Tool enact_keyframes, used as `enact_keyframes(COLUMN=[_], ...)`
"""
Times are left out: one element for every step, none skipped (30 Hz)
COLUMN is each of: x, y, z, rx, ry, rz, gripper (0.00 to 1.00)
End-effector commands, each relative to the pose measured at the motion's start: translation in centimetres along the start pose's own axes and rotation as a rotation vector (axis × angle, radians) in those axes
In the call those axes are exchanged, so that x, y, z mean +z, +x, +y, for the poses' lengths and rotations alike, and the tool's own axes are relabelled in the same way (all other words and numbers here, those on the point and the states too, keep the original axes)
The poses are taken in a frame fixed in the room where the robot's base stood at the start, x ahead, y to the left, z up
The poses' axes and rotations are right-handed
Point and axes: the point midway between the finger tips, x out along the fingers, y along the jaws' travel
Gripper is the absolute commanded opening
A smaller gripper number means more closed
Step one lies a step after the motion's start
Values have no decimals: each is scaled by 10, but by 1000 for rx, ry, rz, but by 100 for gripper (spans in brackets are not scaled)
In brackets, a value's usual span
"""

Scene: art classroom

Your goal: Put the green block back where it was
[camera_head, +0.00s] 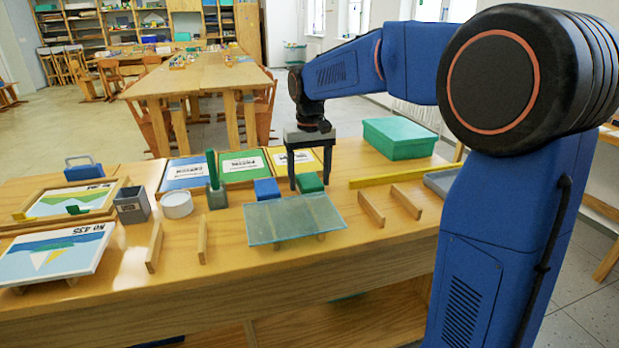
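A green block (310,183) sits on the wooden table, just right of a blue block (266,188) and in front of the yellow card. My gripper (310,187) points down over the green block, with one finger at each side of it. The fingers look wide apart, with a small gap visible beside the block. I cannot tell whether either finger touches it. Three labelled cards lie behind: blue (186,174), green (244,165) and yellow (291,159).
A tall green piece (212,169) stands in a grey holder (216,196). A translucent raised panel (293,219) is in front of the blocks. A white round tub (177,205) and grey cup (131,205) stand left. A green box (398,138) and yellow bar (401,176) are right.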

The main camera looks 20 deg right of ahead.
Motion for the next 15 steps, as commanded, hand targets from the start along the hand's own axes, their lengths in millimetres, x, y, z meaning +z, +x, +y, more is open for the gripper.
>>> enact_keyframes(x=[0, 0, 0, 0, 0, 0, 0, 0, 0, 0, 0, 0, -1, -1, 0], y=[0, 0, 0, -1, -2, -4, -7, -10, -15, -19, -24, -31, -37, -44, -51], z=[0, 0, 0, 0, 0, 0, 0, 0, 0, 0, 0, 0, 0, 0, 0], rx=[0, 0, 0, 0, 0, 0, 0, 0, 0, 0, 0, 0, 0, 0, 0], ry=[0, 0, 0, 0, 0, 0, 0, 0, 0, 0, 0, 0, 0, 0, 0], rz=[0, 0, 0, 0, 0, 0, 0, 1, 2, 3, 3, 3, 3, 3, 4], gripper=[67, 67, 67, 67, 67, 67, 67, 67, 67, 67, 67, 67, 67, 67, 67])
